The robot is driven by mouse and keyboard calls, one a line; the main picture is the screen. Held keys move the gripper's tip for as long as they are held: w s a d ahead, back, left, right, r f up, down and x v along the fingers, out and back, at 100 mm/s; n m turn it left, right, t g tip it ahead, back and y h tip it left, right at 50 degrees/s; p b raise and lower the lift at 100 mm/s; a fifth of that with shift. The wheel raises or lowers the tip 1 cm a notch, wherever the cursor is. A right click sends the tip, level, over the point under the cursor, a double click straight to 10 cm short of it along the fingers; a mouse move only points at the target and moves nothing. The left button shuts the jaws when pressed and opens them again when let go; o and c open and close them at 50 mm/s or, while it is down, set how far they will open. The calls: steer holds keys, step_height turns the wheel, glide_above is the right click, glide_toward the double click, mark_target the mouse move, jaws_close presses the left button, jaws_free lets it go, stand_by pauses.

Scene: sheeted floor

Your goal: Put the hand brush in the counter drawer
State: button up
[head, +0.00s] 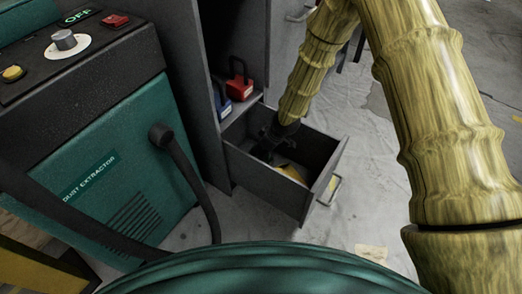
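The counter drawer (312,202) is grey and pulled open, its handle facing the lower right. My gripper (266,150) is dark and points down inside the drawer, near its back left side. A tan, flat-looking piece (291,173) shows in the drawer, just to the right of and below my gripper. It may be part of the hand brush, but its shape is mostly hidden by the drawer's front wall and the shadow. I cannot make out my fingertips or whether they touch anything.
A red padlock-like item (239,87) and a blue one (221,103) stand on a ledge behind the drawer. The green dust extractor (120,170) with its black hose (190,172) stands at left. A small tan scrap (371,253) lies on the sheeted floor (365,165), otherwise clear right of the drawer.

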steer(key=p+v, duration=0.3)
steer(key=v, duration=0.7)
steer(key=shift+p, duration=0.35)
steer(key=shift+w+r, duration=0.1)
